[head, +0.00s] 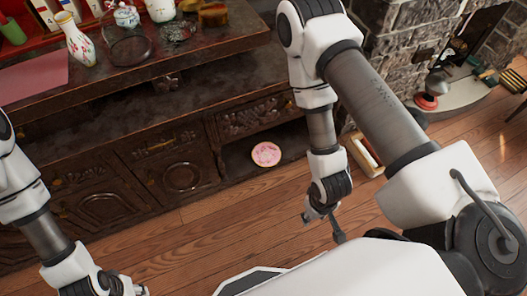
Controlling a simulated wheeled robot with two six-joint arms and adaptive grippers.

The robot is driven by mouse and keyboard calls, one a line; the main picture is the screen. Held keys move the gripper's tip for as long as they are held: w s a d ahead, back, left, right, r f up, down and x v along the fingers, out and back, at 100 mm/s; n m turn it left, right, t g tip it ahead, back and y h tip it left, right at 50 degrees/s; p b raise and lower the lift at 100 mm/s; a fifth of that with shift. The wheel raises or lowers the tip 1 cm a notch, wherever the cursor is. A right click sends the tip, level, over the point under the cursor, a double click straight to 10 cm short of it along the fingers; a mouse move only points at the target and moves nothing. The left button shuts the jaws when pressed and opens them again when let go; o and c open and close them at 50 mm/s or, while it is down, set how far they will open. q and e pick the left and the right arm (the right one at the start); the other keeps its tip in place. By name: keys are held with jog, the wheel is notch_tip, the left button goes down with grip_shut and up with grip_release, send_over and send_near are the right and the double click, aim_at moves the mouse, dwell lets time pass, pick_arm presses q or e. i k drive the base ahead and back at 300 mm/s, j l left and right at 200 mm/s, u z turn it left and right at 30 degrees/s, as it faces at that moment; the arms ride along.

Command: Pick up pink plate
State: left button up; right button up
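The pink plate (265,154) is a small round plate with a pale rim. It lies in the low open niche of the dark carved cabinet (185,140), close to the floor. My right gripper (323,224) hangs over the wooden floor, to the right of the plate and lower in the picture, clear of it. Its fingers look spread, with nothing between them. My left gripper (138,290) is at the bottom edge, partly cut off, far from the plate; its fingers are not clear.
The cabinet top holds a floral vase (80,42), a small teapot (126,15), a glass cloche (128,48) and a pink sheet (33,76). A wooden box (364,152) stands by the stone fireplace (405,40). The floor (235,215) before the niche is clear.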

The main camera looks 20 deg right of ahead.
aim_at(265, 154)
jog(key=l+z, duration=0.1)
jog(key=l, duration=0.3)
jog(key=i+l+z, duration=0.1)
jog(key=l, duration=0.25)
jog(key=i+l+z, duration=0.1)
jog(key=l, duration=0.3)
jog(key=i+l+z, duration=0.15)
jog(key=l, duration=0.2)
jog(key=i+l+z, duration=0.1)
jog(key=l, duration=0.3)
jog(key=i, duration=0.05)
